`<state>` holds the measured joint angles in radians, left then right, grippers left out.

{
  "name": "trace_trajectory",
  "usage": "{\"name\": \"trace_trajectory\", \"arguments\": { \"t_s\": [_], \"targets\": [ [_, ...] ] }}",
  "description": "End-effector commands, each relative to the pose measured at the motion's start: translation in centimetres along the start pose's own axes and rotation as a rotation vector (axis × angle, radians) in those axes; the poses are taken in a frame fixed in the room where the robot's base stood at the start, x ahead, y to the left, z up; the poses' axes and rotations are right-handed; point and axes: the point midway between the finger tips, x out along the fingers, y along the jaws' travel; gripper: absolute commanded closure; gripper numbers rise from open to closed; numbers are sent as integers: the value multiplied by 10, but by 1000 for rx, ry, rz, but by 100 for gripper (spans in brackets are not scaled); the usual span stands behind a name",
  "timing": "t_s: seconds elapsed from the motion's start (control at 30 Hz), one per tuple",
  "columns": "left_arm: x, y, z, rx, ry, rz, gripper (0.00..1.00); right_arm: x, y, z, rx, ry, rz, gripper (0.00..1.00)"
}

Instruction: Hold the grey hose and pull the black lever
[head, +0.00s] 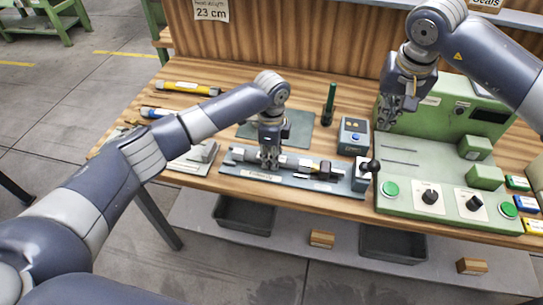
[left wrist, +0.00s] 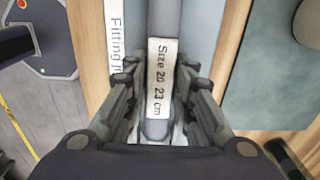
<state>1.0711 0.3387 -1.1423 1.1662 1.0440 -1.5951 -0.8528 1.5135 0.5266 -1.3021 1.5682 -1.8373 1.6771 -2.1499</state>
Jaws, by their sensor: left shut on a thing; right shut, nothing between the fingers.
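The grey hose (head: 247,155) lies along a long blue-grey fitting fixture (head: 228,165) on the wooden bench. My left gripper (head: 268,162) points down and is shut on the hose. The left wrist view shows the hose (left wrist: 164,25), with its label "Size 20 23 cm", between the fingers of this gripper (left wrist: 160,112). The black lever (head: 372,165) has a round knob and stands at the right end of the fixture. My right gripper (head: 385,120) is shut and empty, above and slightly right of the lever, apart from it.
A green machine (head: 400,197) with buttons and knobs stands right of the lever. A small blue-grey box (head: 353,137) and a dark green upright tool (head: 329,105) stand behind the fixture. Yellow (head: 190,88) and blue-white tubes lie at the left. Dark bins (head: 245,216) sit below the bench.

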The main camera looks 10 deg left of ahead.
Motion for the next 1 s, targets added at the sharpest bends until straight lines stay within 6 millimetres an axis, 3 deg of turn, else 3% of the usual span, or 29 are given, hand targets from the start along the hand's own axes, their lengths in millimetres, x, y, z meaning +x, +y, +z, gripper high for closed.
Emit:
{"name": "trace_trajectory", "arguments": {
  "t_s": [0.37, 0.4, 0.5, 0.83, 1.0],
  "targets": [
    [0, 0, 0, 0, 0, -1, 100, -9, 0, -2, 0, 0, 0, 100],
    [0, 0, 0, 0, 0, -1, 70, -9, 0, -2, 0, 0, 0, 100],
    [0, 0, 0, 0, 0, -1, 53, -9, 0, -2, 0, 0, 0, 100],
    [-2, 0, 0, 0, 0, -1, 53, -8, 0, -2, 0, 0, 0, 100],
    [-20, -1, 0, 0, 2, -3, 53, -8, 0, -2, 0, 0, 0, 100]
  ]
}}
